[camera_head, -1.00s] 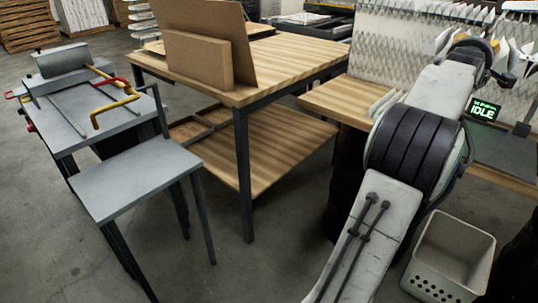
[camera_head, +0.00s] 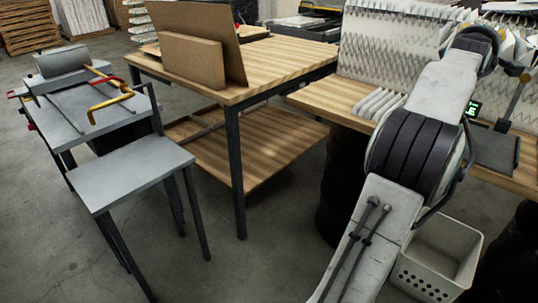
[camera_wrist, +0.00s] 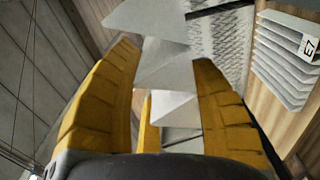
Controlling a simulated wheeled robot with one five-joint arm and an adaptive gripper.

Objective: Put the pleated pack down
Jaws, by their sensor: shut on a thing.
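In the wrist view my gripper (camera_wrist: 165,57) has its yellow fingers on either side of white, folded material, the pleated pack (camera_wrist: 172,104). The gripper is shut on it. The pack's pale folds run up beyond the fingertips, and its lower part is hidden by the gripper. In the head view my arm hides most of the gripper. White folds show just right of the arm's end, but I cannot tell whether they belong to the held pack.
A white ridged pack (camera_head: 380,103) lies on the wooden bench (camera_head: 328,97); the wrist view shows a label, E7 (camera_wrist: 309,46), on a ridged pack. A mesh-faced pleated panel (camera_head: 390,45) stands behind. A perforated bin (camera_head: 425,278) is below. A grey stand (camera_head: 135,172) is left.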

